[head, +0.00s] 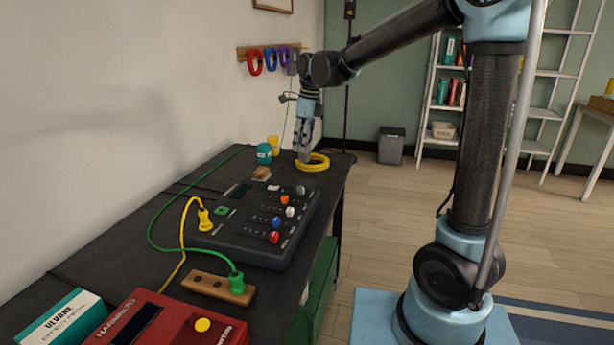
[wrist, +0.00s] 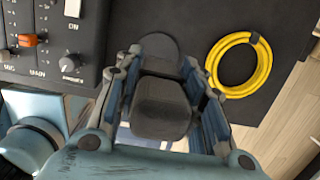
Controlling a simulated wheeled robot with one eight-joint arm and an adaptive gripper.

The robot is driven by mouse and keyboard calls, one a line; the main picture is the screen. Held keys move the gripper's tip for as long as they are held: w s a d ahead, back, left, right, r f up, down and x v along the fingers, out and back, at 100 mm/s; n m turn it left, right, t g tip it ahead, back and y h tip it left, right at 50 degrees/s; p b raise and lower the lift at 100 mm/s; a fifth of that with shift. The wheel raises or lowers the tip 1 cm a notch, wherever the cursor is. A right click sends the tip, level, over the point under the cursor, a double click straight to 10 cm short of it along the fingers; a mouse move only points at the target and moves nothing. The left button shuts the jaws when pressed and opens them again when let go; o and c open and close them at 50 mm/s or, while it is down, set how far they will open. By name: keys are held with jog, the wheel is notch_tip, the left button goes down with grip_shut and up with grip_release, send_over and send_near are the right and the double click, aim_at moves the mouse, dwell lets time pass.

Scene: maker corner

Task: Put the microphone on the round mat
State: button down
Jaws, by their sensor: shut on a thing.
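My gripper (head: 304,142) points down over the far end of the black table in the head view. It is shut on a dark grey microphone (wrist: 163,106), which shows between the fingers (wrist: 163,78) in the wrist view. In the head view a grey end of the held thing (head: 304,156) shows low between the fingers, close above the table. A dark grey disc (wrist: 158,45), which looks like the round mat, shows just beyond the microphone in the wrist view, partly hidden by it. I cannot tell whether they touch. No mat is clear in the head view.
A yellow cable coil (wrist: 265,68) lies just right of the gripper. A mixer (head: 243,235) with knobs stands nearer on the table (head: 130,247). A teal jar (head: 264,153) and a yellow one (head: 273,144) stand left of the gripper. The table's right edge is close.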

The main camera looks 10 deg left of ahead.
jog(key=shift+d+f, duration=0.1)
jog(key=shift+f, duration=4.3)
jog(key=c, duration=1.1)
grip_release()
jog(key=shift+f, duration=0.1)
jog(key=shift+o, duration=0.2)
